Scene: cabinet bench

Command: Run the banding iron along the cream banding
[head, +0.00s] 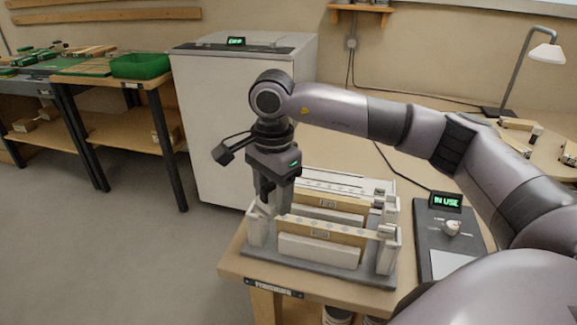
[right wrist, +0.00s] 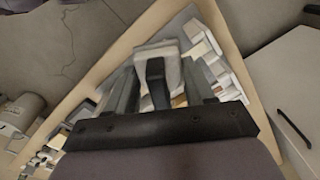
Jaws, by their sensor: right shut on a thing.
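My right gripper (head: 270,203) points down at the left end of a grey holding fixture (head: 240,252), shut on what I take to be the banding iron. Its fingers hide most of the iron in the head view; in the right wrist view a dark handle-like part (right wrist: 155,80) shows between the fingers. The fixture holds labelled tan panels upright, one behind another. A pale strip with spots, likely the cream banding (head: 325,227), runs along the front panel's top edge. I cannot tell whether the iron touches it. My left gripper is not in view.
A dark station (head: 437,238) with a lit "IN USE" sign stands right of the fixture. A white cabinet (head: 218,125) is behind left. A lamp (head: 541,54) is at the back right.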

